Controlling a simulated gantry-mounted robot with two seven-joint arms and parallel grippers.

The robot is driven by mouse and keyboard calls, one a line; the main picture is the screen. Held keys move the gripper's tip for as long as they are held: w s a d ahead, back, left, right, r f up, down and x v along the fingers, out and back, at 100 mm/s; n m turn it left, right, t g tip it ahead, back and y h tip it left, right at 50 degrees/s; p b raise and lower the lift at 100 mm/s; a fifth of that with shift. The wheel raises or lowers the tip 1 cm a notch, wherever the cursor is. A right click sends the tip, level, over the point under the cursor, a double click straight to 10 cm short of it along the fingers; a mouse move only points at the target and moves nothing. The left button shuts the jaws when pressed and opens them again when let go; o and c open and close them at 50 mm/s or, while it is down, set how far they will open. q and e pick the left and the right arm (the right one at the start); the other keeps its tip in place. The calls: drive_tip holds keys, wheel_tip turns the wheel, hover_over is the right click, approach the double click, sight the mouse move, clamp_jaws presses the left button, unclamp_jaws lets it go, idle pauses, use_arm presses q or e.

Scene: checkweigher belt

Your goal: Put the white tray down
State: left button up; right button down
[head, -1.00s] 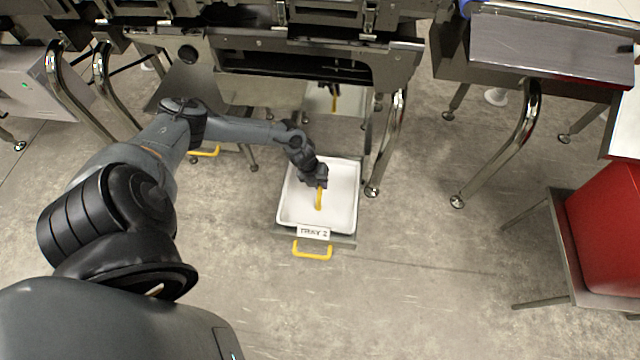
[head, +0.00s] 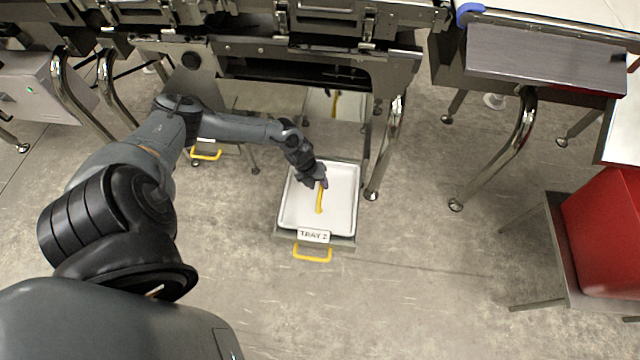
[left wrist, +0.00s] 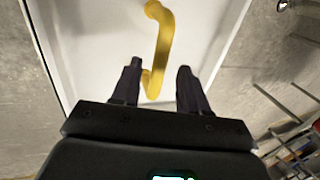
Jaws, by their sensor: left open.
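The white tray (head: 290,206) is a shallow rectangular pan with a yellow handle (head: 320,201) standing in its middle. It appears to rest on the metal shelf marked TRAY 2 (head: 314,236), below the machine. My left gripper (head: 321,182) is over the tray at the far end of the handle. In the left wrist view, its two dark fingers (left wrist: 158,75) are apart, with the near end of the yellow handle (left wrist: 163,40) between or just beyond their tips. Contact with the handle cannot be told. White tray surface (left wrist: 100,50) fills the middle there. My right gripper is not in view.
The shelf has a yellow pull (head: 312,253) in front. A second yellow pull (head: 206,155) is to its left. Metal machine legs (head: 388,150) stand close on the right. A red bin (head: 605,235) is at far right. The floor in front is clear.

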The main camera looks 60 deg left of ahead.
use_arm(q)
drive_tip(key=p+v, duration=0.5)
drive_tip(key=v, duration=0.3)
drive_tip(key=w+d+r+n+t, duration=0.1)
drive_tip(key=d+r+n+t, duration=0.15)
drive_tip(key=d, duration=1.05)
drive_tip(key=w+d+r+n+t, duration=0.1)
drive_tip(key=d+n, duration=0.3)
drive_tip(key=d, duration=1)
drive_tip(key=s+d+r+n, duration=0.2)
drive_tip(key=d+r+n, duration=0.2)
drive_tip(key=r+n, duration=0.25)
drive_tip(key=s+a+r+n+g+y, duration=0.1)
drive_tip(key=s+a+r+n+g, duration=0.2)
drive_tip(key=s+r+n, duration=0.4)
drive_tip(key=s+a+n, duration=0.1)
drive_tip(key=s+n, duration=0.1)
drive_tip(key=n, duration=0.1)
drive_tip(key=shift+a+r+y, duration=0.2)
drive_tip(key=shift+r+y, duration=0.1)
drive_tip(key=shift+r, duration=0.1)
